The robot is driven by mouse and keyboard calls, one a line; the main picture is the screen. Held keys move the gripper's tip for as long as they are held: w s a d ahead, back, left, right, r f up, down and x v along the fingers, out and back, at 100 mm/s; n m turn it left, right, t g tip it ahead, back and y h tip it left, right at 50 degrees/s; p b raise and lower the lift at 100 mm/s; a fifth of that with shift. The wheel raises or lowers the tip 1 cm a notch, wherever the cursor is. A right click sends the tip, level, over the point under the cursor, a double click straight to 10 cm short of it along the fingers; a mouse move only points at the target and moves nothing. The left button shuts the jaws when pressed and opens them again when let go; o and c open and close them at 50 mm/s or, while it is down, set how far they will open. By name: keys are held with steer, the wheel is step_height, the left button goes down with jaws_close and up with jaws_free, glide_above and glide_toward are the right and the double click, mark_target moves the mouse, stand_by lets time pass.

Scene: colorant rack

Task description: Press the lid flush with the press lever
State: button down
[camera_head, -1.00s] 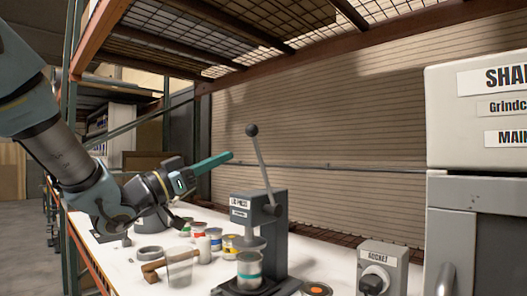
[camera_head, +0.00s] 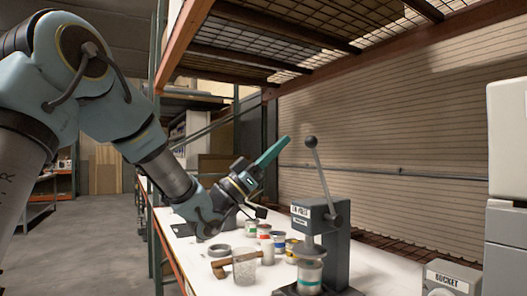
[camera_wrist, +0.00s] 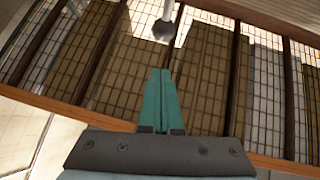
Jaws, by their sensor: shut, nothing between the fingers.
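The lid press (camera_head: 335,233) is a dark grey stand labelled "LID PRESS" on the white bench. Its lever (camera_head: 320,172) stands up, leaning left, with a dark ball knob (camera_head: 311,142) at its top. A grey can with a teal band (camera_head: 309,276) sits under the press plate; the lid's seating cannot be told. My gripper (camera_head: 283,142) has long green fingers, shut and empty, pointing up to the right, just left of the knob in the head view. In the wrist view the fingers (camera_wrist: 161,75) point toward the knob (camera_wrist: 164,31), with a visible gap in the picture.
Several small colour-banded cans (camera_head: 278,238), a wooden-handled mallet (camera_head: 232,263), a clear cup (camera_head: 245,268) and a grey ring (camera_head: 219,250) stand left of the press. A box labelled "SOCKET" (camera_head: 450,279) stands at right. A mesh shelf (camera_head: 300,40) hangs overhead.

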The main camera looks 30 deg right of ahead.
steer(key=shift+s+d+f+p, duration=0.1)
steer(key=shift+s+d+p, duration=0.1)
steer(key=shift+d, duration=0.4)
steer(key=shift+s+d+f+p, duration=0.1)
steer(key=shift+d+p, duration=0.15)
steer(key=shift+d, duration=0.4)
steer(key=shift+s+d+p, duration=0.15)
steer(key=shift+d+p, duration=0.05)
steer(key=shift+d, duration=0.4)
steer(key=d+r, duration=0.1)
steer(key=d+r+b, duration=0.1)
steer(key=d, duration=0.1)
steer(key=shift+s+d+t+y, duration=0.1)
steer(key=shift+d+t+y, duration=0.1)
steer(key=shift+t+y, duration=0.15)
